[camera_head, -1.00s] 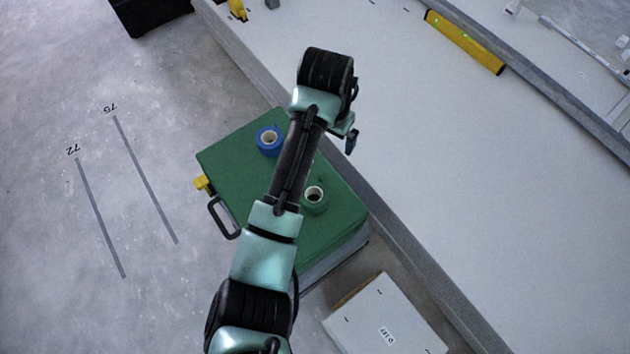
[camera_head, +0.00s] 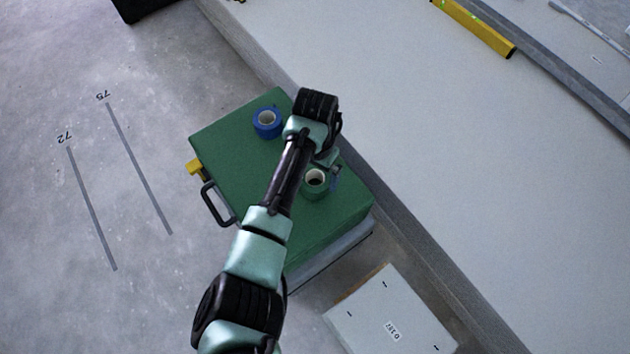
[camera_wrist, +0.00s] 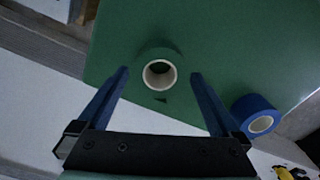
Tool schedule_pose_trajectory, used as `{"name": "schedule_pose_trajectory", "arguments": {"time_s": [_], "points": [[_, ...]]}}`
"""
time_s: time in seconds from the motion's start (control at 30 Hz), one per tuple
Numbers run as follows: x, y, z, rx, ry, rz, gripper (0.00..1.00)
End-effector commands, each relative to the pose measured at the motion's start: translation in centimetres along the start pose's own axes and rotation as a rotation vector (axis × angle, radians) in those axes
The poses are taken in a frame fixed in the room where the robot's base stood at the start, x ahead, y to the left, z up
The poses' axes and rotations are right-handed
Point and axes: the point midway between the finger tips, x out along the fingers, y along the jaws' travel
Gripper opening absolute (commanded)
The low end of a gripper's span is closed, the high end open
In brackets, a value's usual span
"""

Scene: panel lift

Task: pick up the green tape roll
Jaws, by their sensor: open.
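The green tape roll (camera_head: 316,183) lies on the green case lid (camera_head: 235,150), its pale core facing up. In the wrist view the green tape roll (camera_wrist: 160,72) is ahead of and between the two blue fingers of my gripper (camera_wrist: 160,78). The fingers are open, one on each side, and do not visibly touch the roll. In the head view my gripper (camera_head: 334,168) is beside the roll's upper right, mostly hidden behind my wrist. How high the fingertips are above the lid I cannot tell.
A blue tape roll (camera_head: 267,122) lies on the same case; in the wrist view it is at the right (camera_wrist: 255,116). The case has a black handle (camera_head: 216,204) and a yellow latch (camera_head: 195,167). A long white panel (camera_head: 450,170) runs alongside. A labelled white box (camera_head: 390,315) is at lower right.

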Motion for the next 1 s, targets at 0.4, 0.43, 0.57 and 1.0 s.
{"name": "schedule_pose_trajectory", "arguments": {"time_s": [0.4,0.43,0.57,1.0], "points": [[3.3,0.0,0.0,-0.001,0.000,0.000,1.00],[3.3,0.0,0.0,-0.001,0.000,0.000,0.98],[3.3,0.0,0.0,0.000,0.000,0.000,0.75],[3.2,0.0,0.0,0.000,0.001,-0.001,0.18]]}}
